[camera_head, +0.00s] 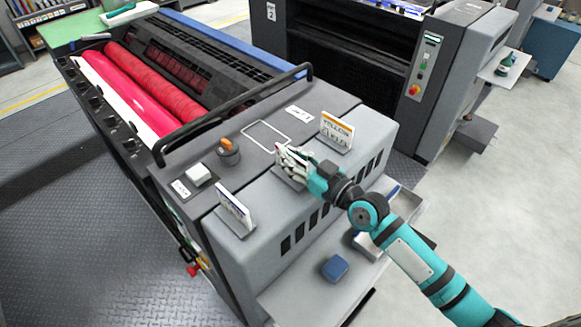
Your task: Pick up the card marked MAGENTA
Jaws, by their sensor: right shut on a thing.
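My right gripper (296,161) reaches in from the lower right to the top of the grey printing unit (355,112). It is shut on a pale card, mostly hidden by the fingers, between two other standing cards; its marking cannot be read. The card marked YELLOW (337,131) stands tilted in a holder to the right of the gripper. Another white card with a blue edge (235,208) stands in a holder to the left, its lettering too small to read. My left gripper is not in view.
A black rail (235,115) runs along the unit beside the red rollers (150,85). An orange knob (228,147) and a white button (198,174) stand on the top. An empty white outline (267,135) is marked behind the gripper. A blue block (335,268) lies on the low shelf.

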